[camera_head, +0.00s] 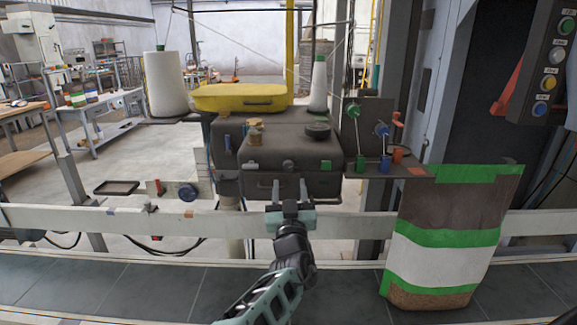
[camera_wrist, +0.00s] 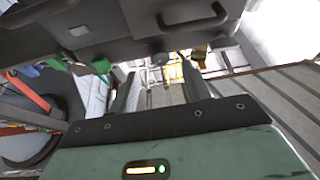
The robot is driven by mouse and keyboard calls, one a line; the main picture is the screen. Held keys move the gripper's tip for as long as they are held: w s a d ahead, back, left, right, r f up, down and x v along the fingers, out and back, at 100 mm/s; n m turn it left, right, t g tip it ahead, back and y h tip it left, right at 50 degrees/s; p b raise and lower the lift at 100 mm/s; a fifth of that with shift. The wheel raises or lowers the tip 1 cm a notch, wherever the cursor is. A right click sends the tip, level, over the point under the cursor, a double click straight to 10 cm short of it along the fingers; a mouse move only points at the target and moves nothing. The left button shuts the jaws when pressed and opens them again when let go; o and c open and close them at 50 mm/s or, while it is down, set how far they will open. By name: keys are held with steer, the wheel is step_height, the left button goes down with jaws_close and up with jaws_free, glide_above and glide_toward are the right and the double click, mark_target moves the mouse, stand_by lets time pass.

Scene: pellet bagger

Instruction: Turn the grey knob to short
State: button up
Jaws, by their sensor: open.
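A dark machine box (camera_head: 290,150) stands behind the rail. A small light grey piece (camera_head: 252,166), possibly the grey knob, is on its front face, left of my gripper. A dark round knob (camera_head: 317,130) sits on top. A blue-grey round dial (camera_head: 187,191) is farther left, by the rail. I cannot tell which of these is the grey knob, and no "short" mark is readable. My gripper (camera_head: 290,184) is open and empty, pointing at the box's lower front. In the wrist view my gripper (camera_wrist: 157,80) has both fingers apart, with nothing between them.
A drawer-like handle (camera_wrist: 190,18) shows in the wrist view. A green piece (camera_head: 325,166) is on the box front's right. A filled bag (camera_head: 445,240) stands at right. A pale rail (camera_head: 345,222) crosses in front.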

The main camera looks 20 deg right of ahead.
mark_target(289, 169)
steer(key=shift+p+x, duration=0.75)
steer(key=shift+x, duration=2)
steer(key=c, duration=1)
